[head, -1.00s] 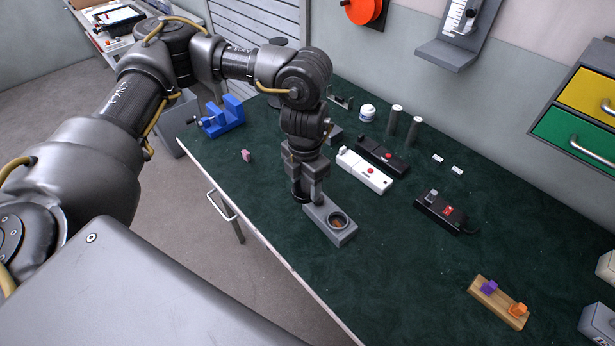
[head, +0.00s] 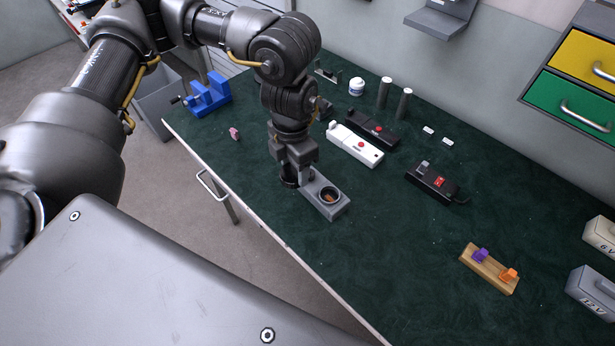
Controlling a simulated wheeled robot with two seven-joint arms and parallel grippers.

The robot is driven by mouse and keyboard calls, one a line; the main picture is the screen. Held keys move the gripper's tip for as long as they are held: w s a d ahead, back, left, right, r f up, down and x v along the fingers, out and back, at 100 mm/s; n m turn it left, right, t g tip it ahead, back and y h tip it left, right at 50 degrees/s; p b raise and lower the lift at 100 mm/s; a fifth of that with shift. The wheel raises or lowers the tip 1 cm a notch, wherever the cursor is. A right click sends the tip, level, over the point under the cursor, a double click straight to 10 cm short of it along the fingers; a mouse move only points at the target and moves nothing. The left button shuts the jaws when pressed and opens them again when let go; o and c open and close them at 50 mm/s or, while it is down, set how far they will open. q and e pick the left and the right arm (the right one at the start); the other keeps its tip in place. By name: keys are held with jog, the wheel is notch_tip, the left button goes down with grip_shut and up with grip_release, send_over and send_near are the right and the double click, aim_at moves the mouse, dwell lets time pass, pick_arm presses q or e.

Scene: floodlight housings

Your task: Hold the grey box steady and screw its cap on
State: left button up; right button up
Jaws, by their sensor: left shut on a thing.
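The grey box (head: 334,208) stands on the dark green bench top near its front edge. Its round threaded opening (head: 330,195) faces up and is uncovered, with a brownish inside. My left gripper (head: 307,178) comes down from above at the box's far left end and is shut on it. A dark round part (head: 288,181) shows just left of the fingers; I cannot tell whether it is the cap. I cannot make out the cap for certain anywhere else. My right gripper is not in view.
Behind the box lie a white power strip (head: 355,146) and a black one (head: 372,128). A black switch box (head: 432,183) is to the right, a wooden block with purple and orange pieces (head: 488,270) at front right. A blue vise (head: 208,95) stands far left.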

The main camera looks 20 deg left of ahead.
pick_arm(q)
jog(key=m, duration=0.7)
jog(key=shift+w+a+r, duration=0.15)
jog(key=shift+w+r, duration=0.2)
jog(key=shift+r, duration=0.05)
jog(key=m, duration=0.5)
jog(key=shift+w+a+r+m, duration=0.1)
jog(key=shift+w+r+m, duration=0.2)
jog(key=shift+m, duration=0.1)
jog(key=m, duration=0.5)
jog(key=shift+w+a+r, duration=0.15)
jog(key=shift+w+r, duration=0.1)
jog(key=m, duration=0.6)
jog(key=shift+w+a+r+m, duration=0.15)
jog(key=shift+w+r+m, duration=0.15)
jog(key=shift+r, duration=0.05)
